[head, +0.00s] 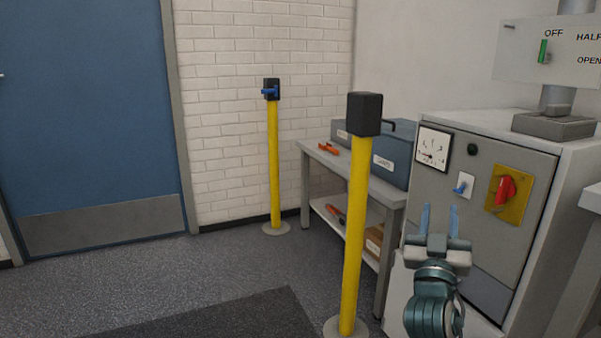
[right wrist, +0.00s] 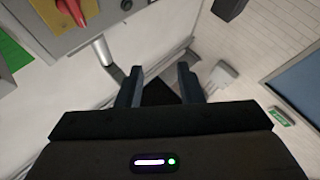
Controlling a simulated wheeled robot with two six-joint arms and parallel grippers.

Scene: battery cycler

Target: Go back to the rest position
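My right gripper (head: 439,221) is in front of the grey cabinet (head: 478,215) in the head view. Its two blue fingers point up and stand apart with nothing between them. In the right wrist view the fingers (right wrist: 160,85) are also parted and empty. My left gripper is in neither view.
Floor at left is clear.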

